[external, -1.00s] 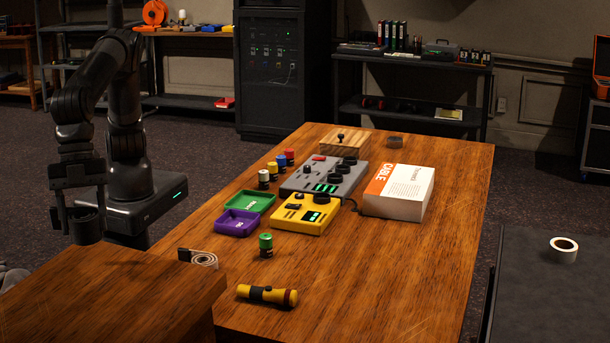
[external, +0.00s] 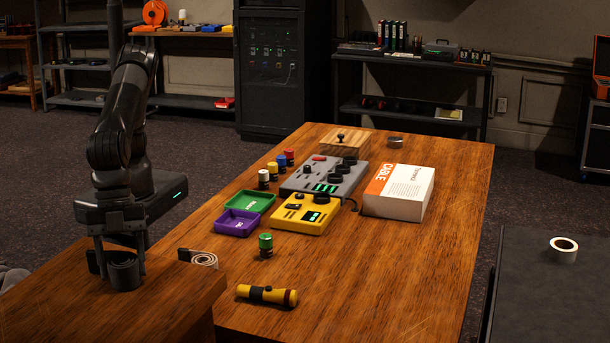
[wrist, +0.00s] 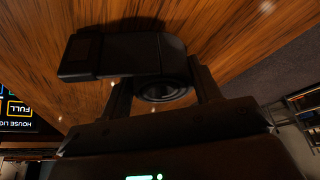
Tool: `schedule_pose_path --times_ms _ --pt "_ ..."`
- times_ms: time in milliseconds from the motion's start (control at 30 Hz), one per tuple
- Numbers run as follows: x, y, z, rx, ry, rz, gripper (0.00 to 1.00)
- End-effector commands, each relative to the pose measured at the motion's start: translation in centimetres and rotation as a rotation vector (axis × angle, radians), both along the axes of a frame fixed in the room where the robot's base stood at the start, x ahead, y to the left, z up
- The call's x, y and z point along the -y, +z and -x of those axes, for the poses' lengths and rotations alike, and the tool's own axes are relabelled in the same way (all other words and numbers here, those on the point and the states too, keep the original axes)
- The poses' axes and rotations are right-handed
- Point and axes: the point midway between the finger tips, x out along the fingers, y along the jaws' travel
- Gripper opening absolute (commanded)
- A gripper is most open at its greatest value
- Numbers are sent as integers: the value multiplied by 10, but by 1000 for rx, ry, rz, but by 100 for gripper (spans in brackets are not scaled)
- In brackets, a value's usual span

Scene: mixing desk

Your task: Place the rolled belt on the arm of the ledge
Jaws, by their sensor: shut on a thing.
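The rolled belt (external: 124,274) is a dark coil with its flat buckle end sticking out to the left. My gripper (external: 121,259) is shut on it, pointing down, with a finger on either side of the coil. The belt is upright at the top of the wooden ledge (external: 165,310) in the lower left of the external view; I cannot tell whether it touches the wood. In the wrist view the belt (wrist: 125,54) shows with its coil between the fingers of my gripper (wrist: 162,92), wood grain behind it.
A pale rolled strap (external: 204,259) lies just beyond the ledge, partly hidden by it. The ledge's right part is clear.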

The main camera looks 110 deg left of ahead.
Motion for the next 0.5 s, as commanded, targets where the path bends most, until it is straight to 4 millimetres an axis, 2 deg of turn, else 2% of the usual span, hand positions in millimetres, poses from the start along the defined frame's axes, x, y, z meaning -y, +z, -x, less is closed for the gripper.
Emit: schedule_pose_path --times_ms 133,167,400,500 --pt "0 -3 0 -1 0 -1 34" --pt "0 -3 0 -1 0 -1 58" --pt "0 -3 0 -1 0 -1 78" --pt "0 -3 0 0 0 0 79"
